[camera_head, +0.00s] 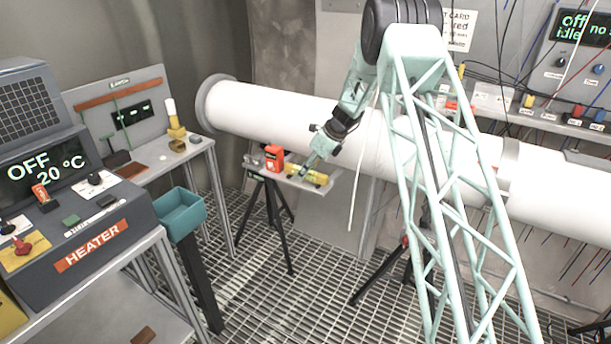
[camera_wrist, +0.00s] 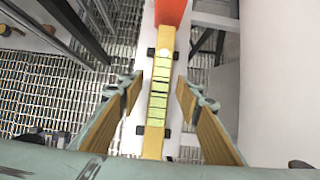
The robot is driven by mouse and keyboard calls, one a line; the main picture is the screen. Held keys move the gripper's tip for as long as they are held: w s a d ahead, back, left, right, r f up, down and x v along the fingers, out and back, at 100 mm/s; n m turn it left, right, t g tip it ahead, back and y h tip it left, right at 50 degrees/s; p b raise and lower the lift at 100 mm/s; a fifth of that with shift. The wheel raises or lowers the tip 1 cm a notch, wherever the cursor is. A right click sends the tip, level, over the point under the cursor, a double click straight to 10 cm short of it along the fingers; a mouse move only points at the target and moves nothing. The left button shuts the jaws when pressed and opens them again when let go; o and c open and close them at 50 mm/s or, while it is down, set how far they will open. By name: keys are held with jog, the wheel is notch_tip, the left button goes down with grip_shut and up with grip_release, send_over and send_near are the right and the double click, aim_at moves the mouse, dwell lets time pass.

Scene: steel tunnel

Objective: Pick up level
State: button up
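The level is a narrow yellow bar (camera_wrist: 160,75) with a greenish striped middle. It lies on a small white shelf on a tripod, where it also shows as a yellow piece in the head view (camera_head: 320,179). My gripper (camera_wrist: 157,95) is open, with one wood-coloured finger on each side of the level and a gap on both sides. In the head view my gripper (camera_head: 305,172) reaches down to the shelf and hides part of the level. How far the fingertips are above the shelf cannot be told.
A red-orange box (camera_head: 274,158) stands on the shelf at the level's far end in the wrist view (camera_wrist: 172,12). A thick white pipe (camera_head: 280,112) runs close behind the shelf. A heater console (camera_head: 85,230) and a teal bin (camera_head: 180,212) stand at left.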

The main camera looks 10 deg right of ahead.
jog(key=shift+c, duration=0.8)
jog(key=c, duration=0.9)
jog(key=shift+r, duration=0.15)
jog(key=shift+r+p, duration=0.45)
jog(key=shift+r, duration=1.25)
jog(key=s+d, duration=0.2)
jog(key=s, duration=0.3)
jog(key=s+d+r, duration=0.1)
jog(key=s+d, duration=0.1)
jog(key=s, duration=0.2)
jog(key=s+d, duration=0.2)
jog(key=s, duration=0.3)
jog(key=shift+s+d+r, duration=0.2)
jog(key=shift+s, duration=0.15)
